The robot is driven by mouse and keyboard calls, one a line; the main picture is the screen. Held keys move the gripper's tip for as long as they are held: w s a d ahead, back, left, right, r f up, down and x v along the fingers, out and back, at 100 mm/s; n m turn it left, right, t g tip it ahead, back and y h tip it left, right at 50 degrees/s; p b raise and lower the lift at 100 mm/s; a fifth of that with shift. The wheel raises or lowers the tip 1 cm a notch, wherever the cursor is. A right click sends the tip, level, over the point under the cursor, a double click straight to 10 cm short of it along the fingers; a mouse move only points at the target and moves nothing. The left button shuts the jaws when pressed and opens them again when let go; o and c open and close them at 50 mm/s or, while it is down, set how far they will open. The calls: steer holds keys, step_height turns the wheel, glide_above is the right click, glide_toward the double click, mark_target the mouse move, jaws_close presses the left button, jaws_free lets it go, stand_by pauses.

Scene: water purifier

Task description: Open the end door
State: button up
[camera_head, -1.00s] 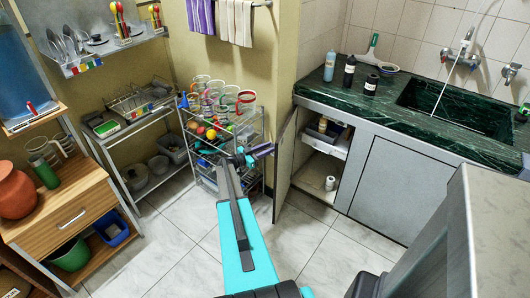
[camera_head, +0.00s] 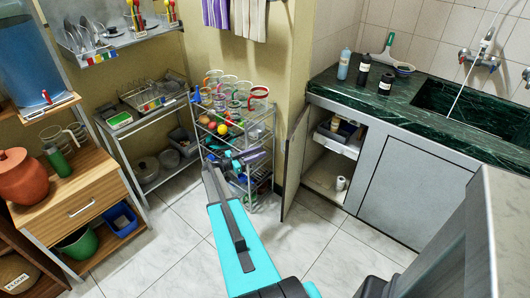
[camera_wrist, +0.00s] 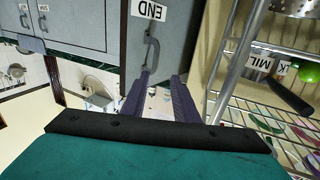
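The end door (camera_head: 296,163) is a grey cabinet door under the sink counter. It stands swung out from the cabinet, seen nearly edge-on in the head view. In the wrist view the end door (camera_wrist: 178,35) shows its "END" label and a curved grey handle (camera_wrist: 152,52). My gripper (camera_head: 254,156) is left of the door, between it and the wire rack. In the wrist view my gripper (camera_wrist: 162,78) has its two dark purple fingers apart, with nothing between them. The handle lies just past the left fingertip; contact cannot be told.
The wire rack (camera_head: 236,130) with jars and fruit stands close behind my gripper. The open cabinet (camera_head: 333,165) holds a white drawer and a white roll. A closed grey door (camera_head: 410,185) is to its right. The tiled floor (camera_head: 335,250) in front is clear.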

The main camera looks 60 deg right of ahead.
steer(key=shift+v, duration=0.8)
